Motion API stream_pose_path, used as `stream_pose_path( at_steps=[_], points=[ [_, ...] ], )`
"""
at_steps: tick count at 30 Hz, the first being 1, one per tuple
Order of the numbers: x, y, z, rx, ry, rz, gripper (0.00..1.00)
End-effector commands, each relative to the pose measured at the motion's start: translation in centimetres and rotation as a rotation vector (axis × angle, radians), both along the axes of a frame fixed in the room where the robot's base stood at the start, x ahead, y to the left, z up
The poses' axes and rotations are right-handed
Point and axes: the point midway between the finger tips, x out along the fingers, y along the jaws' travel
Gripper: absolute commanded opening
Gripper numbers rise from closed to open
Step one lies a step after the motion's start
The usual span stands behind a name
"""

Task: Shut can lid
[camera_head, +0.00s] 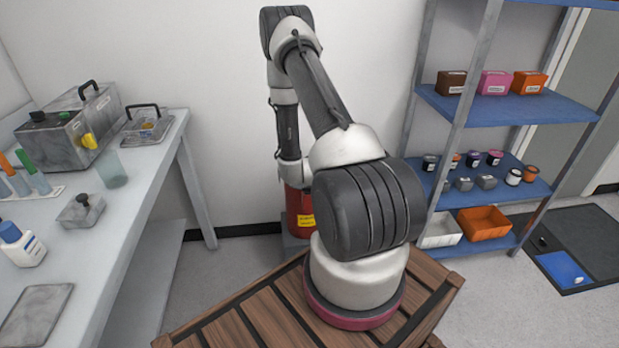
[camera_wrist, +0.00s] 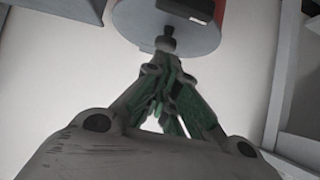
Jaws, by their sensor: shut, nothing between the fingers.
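A red can (camera_head: 299,208) with a yellow label stands by the wall behind my arm in the head view. My arm hides its top, so its lid does not show there. In the wrist view a grey rounded plate (camera_wrist: 135,22), which looks like the can's lid, fills the top middle, with a dark block bearing a pale label on it. A strip of red (camera_wrist: 219,10) shows at its right. My gripper (camera_wrist: 168,46) is shut and empty, its fingertips overlapping the grey plate in the picture. I cannot tell whether they touch it or how far the lid is open.
A grey bench (camera_head: 110,208) with bottles and metal boxes stands at the left. A blue-shelved rack (camera_head: 520,108) with small boxes, pots and trays stands right of the can. A slatted wooden surface (camera_head: 235,322) lies under my arm's base in the picture.

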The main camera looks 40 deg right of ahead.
Motion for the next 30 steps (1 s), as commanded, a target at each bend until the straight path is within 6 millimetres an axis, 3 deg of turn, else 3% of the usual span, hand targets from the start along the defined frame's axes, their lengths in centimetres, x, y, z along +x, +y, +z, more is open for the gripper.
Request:
stream_pose_path(
  at_steps=[12,18,25,30],
  points=[
    [-5.8,3.6,-3.1,0.002,0.007,0.002,0.00],
    [-7.1,4.4,-3.7,0.001,0.004,0.001,0.00],
    [-7.3,4.5,-3.8,0.002,0.007,0.002,0.00],
    [-9.7,5.6,-6.7,0.074,0.159,0.001,0.00]
  ],
)
